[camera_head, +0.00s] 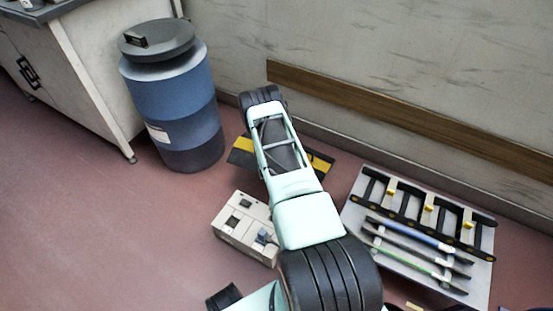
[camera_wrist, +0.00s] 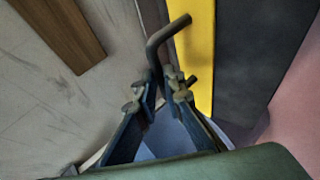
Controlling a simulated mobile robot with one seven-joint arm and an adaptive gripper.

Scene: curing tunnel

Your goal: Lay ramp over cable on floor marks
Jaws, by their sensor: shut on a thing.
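The ramp (camera_head: 243,145) is a dark panel with yellow bands, low near the wall and partly hidden behind my arm in the head view. In the wrist view the ramp (camera_wrist: 250,55) fills the upper right, dark with a yellow strip along its left side. A grey bent handle (camera_wrist: 168,32) stands out at that strip. My gripper (camera_wrist: 162,88) is shut on the handle; in the head view my arm hides the fingers. I cannot tell whether the ramp touches the floor. No cable is clearly visible. A small yellow patch (camera_head: 414,306) at the bottom edge may be a floor mark.
A blue lidded barrel (camera_head: 175,105) stands left of the ramp, beside a cabinet (camera_head: 85,85). A beige switch box (camera_head: 241,226) is left of my arm. A grey board (camera_head: 358,225) with black racks and rods lies right. The wall is behind; the left floor is clear.

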